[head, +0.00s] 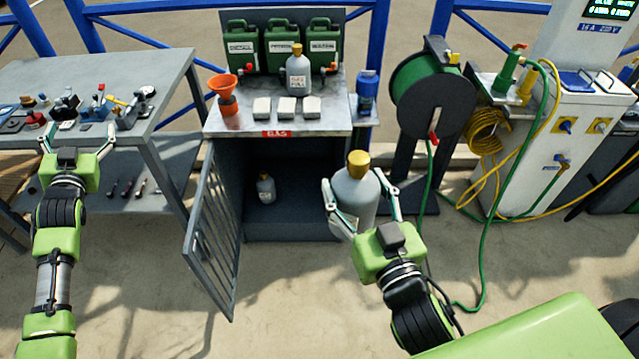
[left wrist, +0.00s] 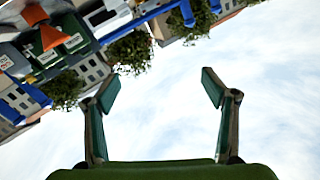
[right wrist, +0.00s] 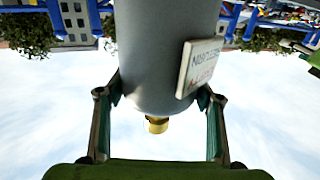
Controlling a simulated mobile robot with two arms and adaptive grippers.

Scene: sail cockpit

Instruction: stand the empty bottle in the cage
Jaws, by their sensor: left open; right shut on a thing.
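A grey bottle (head: 355,188) with a yellow cap is upright between the fingers of my right gripper (head: 360,208), which is shut on it. The bottle is in front of the cage, right of its opening. In the right wrist view the bottle (right wrist: 165,50) carries a white tag (right wrist: 200,68), its writing hard to read. The cage (head: 290,228) is the dark cabinet under the counter, its barred door (head: 213,232) swung open to the left. A smaller-looking bottle (head: 266,189) stands inside. My left gripper (head: 78,140) is open and empty by the workbench.
On the counter (head: 340,122) stand another grey bottle (head: 298,76) with a tag, an orange funnel (head: 224,93), white blocks and green canisters (head: 281,47). A tool-covered workbench (head: 160,75) is at left. A hose reel (head: 435,88) and trailing green hose (head: 484,270) are at right.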

